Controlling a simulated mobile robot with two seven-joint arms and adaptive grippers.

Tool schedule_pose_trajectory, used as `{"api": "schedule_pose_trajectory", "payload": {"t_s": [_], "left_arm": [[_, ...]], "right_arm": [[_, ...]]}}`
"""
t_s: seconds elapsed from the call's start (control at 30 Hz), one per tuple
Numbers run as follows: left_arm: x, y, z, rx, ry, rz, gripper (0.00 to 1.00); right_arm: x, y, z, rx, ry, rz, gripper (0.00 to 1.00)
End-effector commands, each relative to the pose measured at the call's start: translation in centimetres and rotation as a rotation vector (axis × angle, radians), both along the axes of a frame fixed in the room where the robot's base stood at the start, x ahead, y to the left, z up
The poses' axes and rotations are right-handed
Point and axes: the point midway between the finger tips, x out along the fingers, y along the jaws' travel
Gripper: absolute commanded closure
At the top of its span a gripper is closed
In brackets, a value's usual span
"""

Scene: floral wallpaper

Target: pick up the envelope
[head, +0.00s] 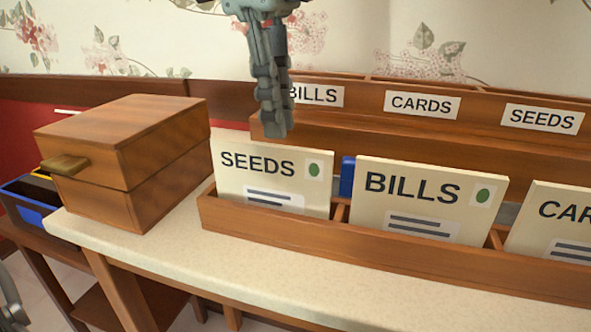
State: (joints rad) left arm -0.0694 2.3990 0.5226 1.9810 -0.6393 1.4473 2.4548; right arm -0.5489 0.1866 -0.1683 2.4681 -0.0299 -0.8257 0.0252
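Three cream envelopes stand upright in separate slots of a wooden front rack (400,252). The SEEDS envelope (240,182) is at the left, the BILLS envelope (405,200) in the middle, and one reading "CAR" (540,215) is cut off at the right edge. Each of the first two bears a green oval stamp.
Behind is a wooden organiser (400,135) labelled BILLS, CARDS and SEEDS. A blue item (347,177) shows between two envelopes. A closed wooden box (130,160) stands left on the pale counter (180,255).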

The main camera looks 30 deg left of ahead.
Motion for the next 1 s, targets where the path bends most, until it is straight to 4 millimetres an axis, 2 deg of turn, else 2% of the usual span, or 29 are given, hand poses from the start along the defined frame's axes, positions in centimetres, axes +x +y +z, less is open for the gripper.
{"api": "schedule_pose_trajectory", "payload": {"t_s": [0.13, 0.7, 0.97, 1.0], "left_arm": [[-1.3, 0.6, -1.1, 0.077, 0.052, 0.004, 0.87], [-1.3, 0.6, -8.1, 0.073, 0.051, 0.003, 0.87], [-1.3, 0.7, -8.4, 0.074, 0.048, 0.004, 0.87], [-1.3, 0.7, -8.4, 0.074, 0.048, 0.004, 0.9]], "right_arm": [[0.0, 0.5, 1.5, 0.007, -0.043, 0.008, 0.6], [1.1, 2.6, 4.3, 0.065, -0.188, 0.045, 0.6], [1.1, 2.7, 4.6, 0.069, -0.198, 0.047, 0.6], [1.1, 2.7, 4.6, 0.069, -0.198, 0.047, 0.6]]}}
